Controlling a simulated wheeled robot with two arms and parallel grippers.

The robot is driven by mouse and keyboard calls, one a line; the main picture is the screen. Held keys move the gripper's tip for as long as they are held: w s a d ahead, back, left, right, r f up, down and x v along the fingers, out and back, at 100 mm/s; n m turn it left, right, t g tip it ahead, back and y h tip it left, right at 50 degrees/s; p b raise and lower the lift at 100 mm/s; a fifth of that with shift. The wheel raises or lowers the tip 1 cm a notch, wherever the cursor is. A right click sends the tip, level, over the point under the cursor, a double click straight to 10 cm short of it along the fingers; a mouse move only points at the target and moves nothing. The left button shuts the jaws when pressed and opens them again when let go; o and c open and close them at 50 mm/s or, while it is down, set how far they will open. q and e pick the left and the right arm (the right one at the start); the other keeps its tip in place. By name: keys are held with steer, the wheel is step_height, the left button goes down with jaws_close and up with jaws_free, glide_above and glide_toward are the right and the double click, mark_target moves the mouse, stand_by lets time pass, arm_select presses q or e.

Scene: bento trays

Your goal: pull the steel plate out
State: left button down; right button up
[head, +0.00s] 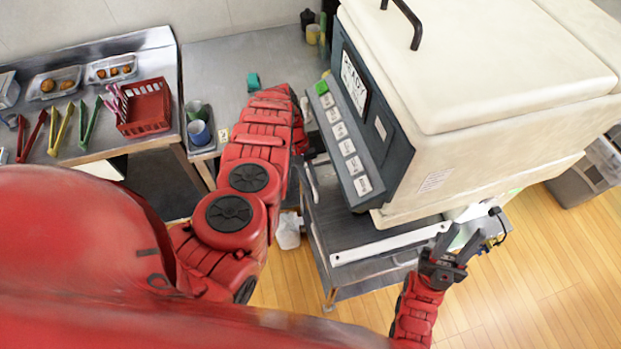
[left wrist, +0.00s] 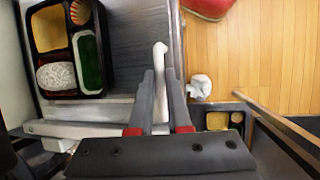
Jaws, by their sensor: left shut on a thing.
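The grey steel plate (left wrist: 130,45) shows in the left wrist view, with a pale handle (left wrist: 160,62) along its right side. A black bento tray (left wrist: 52,101) lies on the plate, with yellow food, speckled rice and a green compartment. My left gripper (left wrist: 161,88) is shut on the handle, one finger on each side of it. In the head view my left arm covers this gripper, and a pale curved handle shows beside the white machine (head: 470,60). My right gripper (head: 458,245) is open and empty in front of the machine at the lower right.
The machine has a panel with several buttons (head: 345,140). A dark cart (head: 345,275) stands below it. A crumpled white thing (left wrist: 199,87) is on the wood floor.

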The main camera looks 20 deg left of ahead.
arm_select(q)
steer(key=shift+a, duration=0.1)
steer(key=shift+s+a, duration=0.2)
steer(key=s+a+p, duration=0.1)
steer(key=s+a, duration=0.6)
steer(key=a, duration=0.3)
steer(key=s+a+p, duration=0.2)
steer(key=s+a, duration=0.4)
steer(key=a, duration=0.4)
steer(key=shift+s, duration=0.35)
steer(key=shift+a, duration=0.1)
steer(key=c, duration=0.9)
jaws_free()
steer(key=shift+o, duration=0.2)
